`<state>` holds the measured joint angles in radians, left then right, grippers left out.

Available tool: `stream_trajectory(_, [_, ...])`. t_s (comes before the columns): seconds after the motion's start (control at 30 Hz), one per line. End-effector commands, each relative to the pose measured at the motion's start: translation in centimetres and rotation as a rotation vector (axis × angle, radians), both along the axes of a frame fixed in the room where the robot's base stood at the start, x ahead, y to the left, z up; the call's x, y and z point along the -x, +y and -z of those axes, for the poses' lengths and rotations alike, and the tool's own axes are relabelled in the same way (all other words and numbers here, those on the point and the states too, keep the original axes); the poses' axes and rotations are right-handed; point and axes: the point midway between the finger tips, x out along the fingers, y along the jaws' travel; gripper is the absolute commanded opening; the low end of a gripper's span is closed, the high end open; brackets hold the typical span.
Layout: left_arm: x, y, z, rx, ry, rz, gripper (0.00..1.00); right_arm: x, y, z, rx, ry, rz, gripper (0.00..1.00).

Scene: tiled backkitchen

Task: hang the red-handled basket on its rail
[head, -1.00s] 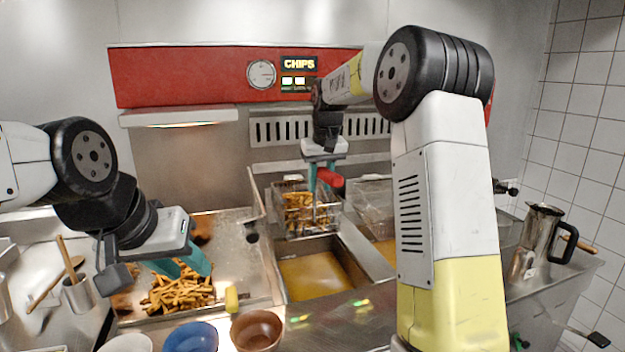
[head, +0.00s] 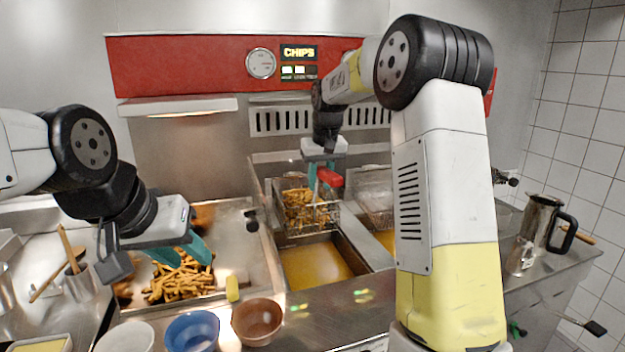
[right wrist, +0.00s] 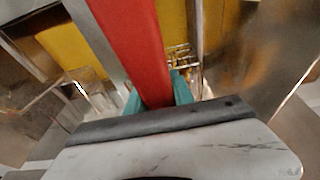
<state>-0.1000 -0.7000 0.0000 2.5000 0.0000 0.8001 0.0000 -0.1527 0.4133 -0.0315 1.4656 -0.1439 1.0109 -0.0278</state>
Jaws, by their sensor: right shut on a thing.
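The red-handled basket (head: 306,216) is a wire basket with chips in it, at the back of the left oil well (head: 318,268). My right gripper (head: 322,176) is shut on its red handle (head: 331,179), which also runs between the teal fingers (right wrist: 158,98) in the right wrist view. The basket looks roughly level, over the back of the well; whether it touches the rail behind it is hidden. A horizontal steel strip (head: 272,157) runs across the fryer back. My left gripper (head: 182,254) is open and empty above loose chips.
A second wire basket (head: 375,192) stands right of the held one. A tray of chips (head: 240,228) lies left of the well. Bowls (head: 257,321) line the front edge. A steel jug (head: 540,222) stands at the right. The red CHIPS panel (head: 200,68) is behind.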

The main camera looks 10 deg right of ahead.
Motion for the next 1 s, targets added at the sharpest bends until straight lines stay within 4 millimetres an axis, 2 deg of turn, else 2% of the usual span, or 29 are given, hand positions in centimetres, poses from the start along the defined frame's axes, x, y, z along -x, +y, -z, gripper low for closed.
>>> stream_trajectory(0.4, [0.0, 0.0, 0.0, 0.0, 0.0, 0.0, 0.36, 0.0, 0.0, 0.8, 0.0, -0.002, 0.0, 0.0])
stream_trajectory(0.43, [0.0, 0.0, 0.0, 0.0, 0.0, 0.0, 0.36, 0.0, 0.0, 0.8, 0.0, -0.002, 0.0, 0.31])
stream_trajectory(0.53, [0.0, 0.0, 0.0, 0.0, 0.0, 0.0, 0.36, 0.0, 0.0, 0.8, 0.0, -0.002, 0.0, 0.5])
stream_trajectory(0.57, [0.0, 0.0, 0.0, 0.0, 0.0, 0.0, 0.36, 0.0, 0.0, 0.8, 0.0, -0.001, 0.0, 0.54])
stream_trajectory(0.87, [0.0, 0.0, 0.0, 0.0, 0.0, 0.0, 0.36, 0.1, 0.0, 0.9, 0.0, 0.002, 0.0, 0.54])
stream_trajectory(1.0, [0.0, 0.0, 0.0, 0.0, 0.0, 0.0, 0.36, 0.3, -0.1, -0.4, 0.0, -0.001, 0.0, 0.54])
